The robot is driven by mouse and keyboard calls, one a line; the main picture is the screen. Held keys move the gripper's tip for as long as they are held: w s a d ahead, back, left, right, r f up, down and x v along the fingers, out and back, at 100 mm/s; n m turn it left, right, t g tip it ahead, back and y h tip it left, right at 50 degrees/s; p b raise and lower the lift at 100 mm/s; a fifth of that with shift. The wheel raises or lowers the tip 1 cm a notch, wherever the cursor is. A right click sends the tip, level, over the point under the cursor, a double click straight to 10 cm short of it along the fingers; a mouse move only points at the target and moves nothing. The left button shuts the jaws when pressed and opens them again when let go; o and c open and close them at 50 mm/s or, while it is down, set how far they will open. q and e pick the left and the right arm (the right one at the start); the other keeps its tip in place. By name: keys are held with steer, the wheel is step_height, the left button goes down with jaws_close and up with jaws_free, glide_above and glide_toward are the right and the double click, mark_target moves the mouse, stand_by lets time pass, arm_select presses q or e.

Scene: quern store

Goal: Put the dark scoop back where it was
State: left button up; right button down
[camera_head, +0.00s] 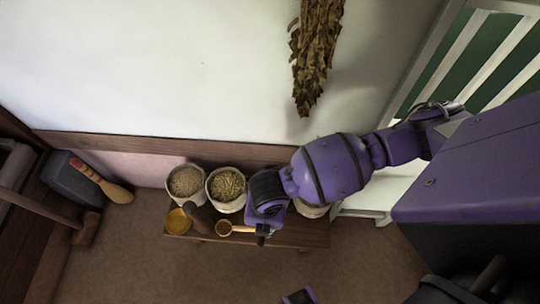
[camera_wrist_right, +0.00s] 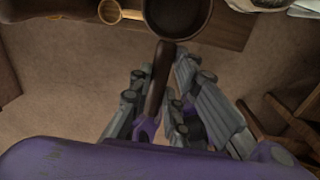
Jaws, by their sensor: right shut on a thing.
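The dark scoop (camera_wrist_right: 178,16) shows at the top of the right wrist view, its round bowl in front of the bench edge and its brown handle pointing down the picture. My right gripper (camera_wrist_right: 163,78) is shut on that handle, with fingers on both sides. Whether the bowl touches the bench (camera_wrist_right: 232,32) or hangs above it, I cannot tell. In the head view my right gripper (camera_head: 264,236) is over the front of the bench (camera_head: 290,238), and my arm hides the dark scoop.
A light wooden scoop (camera_head: 224,228) lies on the bench, left of my gripper. A dark brown object (camera_head: 199,218) and a yellow bowl (camera_head: 178,221) are further left. Filled sacks (camera_head: 226,185) stand along the wall. A dried bunch (camera_head: 315,55) hangs above.

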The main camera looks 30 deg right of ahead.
steer(key=a+f+n+b, duration=0.4)
steer(key=f+n+b, duration=0.2)
steer(key=f+n, duration=0.95)
steer(key=d+f+n, duration=0.1)
steer(key=d+f, duration=0.1)
steer(key=d, duration=0.2)
steer(key=s+d+f+n+b, duration=0.1)
steer(key=d, duration=0.3)
steer(key=d+f+n+b, duration=0.1)
steer(key=d+f, duration=0.1)
steer(key=d, duration=0.2)
steer(key=shift+s+d+f+h, duration=0.3)
steer(key=shift+d, duration=0.05)
steer(key=shift+d+f, duration=0.4)
steer(key=shift+f, duration=0.05)
steer(key=shift+d+f+b, duration=0.15)
steer(key=shift+f+b, duration=0.1)
steer(key=shift+f, duration=0.7)
steer(key=shift+d+f+b, duration=0.15)
steer(key=shift+f+b, duration=0.1)
steer(key=shift+f, duration=0.7)
